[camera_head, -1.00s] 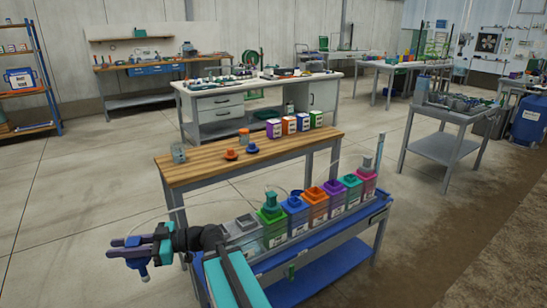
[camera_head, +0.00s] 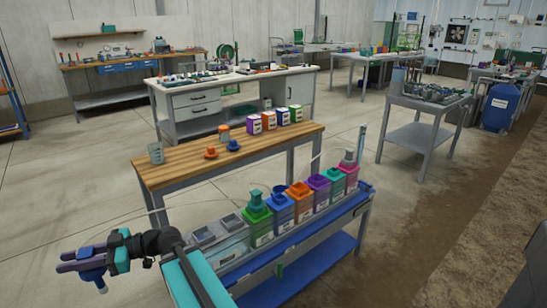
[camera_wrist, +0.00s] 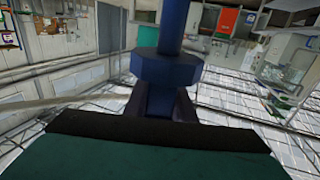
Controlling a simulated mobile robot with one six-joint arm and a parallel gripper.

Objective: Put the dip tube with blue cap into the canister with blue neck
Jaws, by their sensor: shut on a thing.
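My gripper (camera_head: 80,263) is at the lower left in the head view, shut on the dip tube with blue cap (camera_head: 94,276). In the wrist view the dark blue cap (camera_wrist: 169,68) sits between my fingers, with a blue shaft running up out of the picture. The canister with blue neck (camera_head: 278,209) stands in the row on the blue cart, right of the green canister (camera_head: 257,222). My gripper is well to the left of it, apart from it. The lower end of the dip tube is hard to make out.
Orange (camera_head: 299,197), purple (camera_head: 320,190), teal (camera_head: 336,182) and pink (camera_head: 349,172) canisters continue the row. A thin pale hose (camera_head: 150,212) arcs from near my gripper toward the row. A wooden bench (camera_head: 190,170) stands behind.

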